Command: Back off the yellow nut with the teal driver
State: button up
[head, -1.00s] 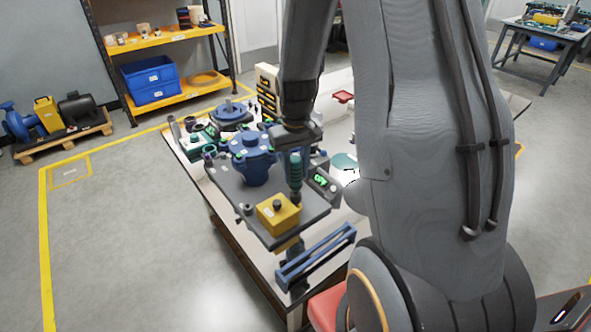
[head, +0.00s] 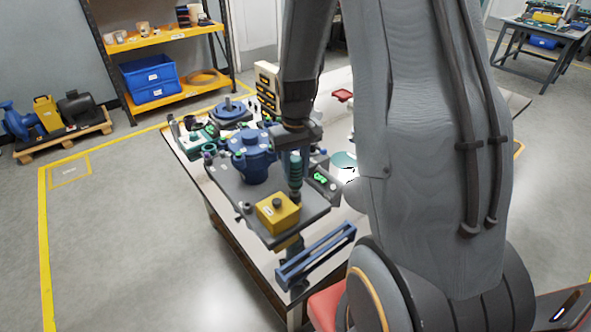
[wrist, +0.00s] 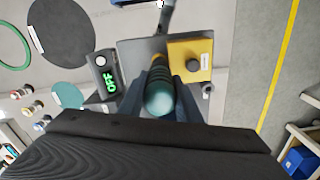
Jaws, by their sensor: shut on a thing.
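The teal driver (head: 295,172) stands upright in my gripper (head: 296,153), over the right part of the dark fixture plate (head: 228,188). In the wrist view the teal handle (wrist: 160,97) sits between the two fingers, which are shut on it. The driver's lower end comes down beside a yellow block (head: 278,214) with a dark knob on top. In the wrist view the yellow block (wrist: 191,62) is just right of the driver.
A blue flanged housing (head: 252,160) stands left of the driver on the plate. A small box with a green display (head: 320,179) is close on the right. A blue rail frame (head: 315,257) is at the bench's front. Open floor lies left of the bench.

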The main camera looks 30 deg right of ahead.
jog(key=shift+f+b, duration=0.3)
jog(key=shift+f, duration=0.4)
dwell(0.6)
jog(key=shift+s+f, duration=0.15)
jog(key=shift+f, duration=0.05)
dwell(1.3)
jog(key=shift+r+p, duration=0.45)
jog(key=shift+p, duration=0.75)
dwell(3.9)
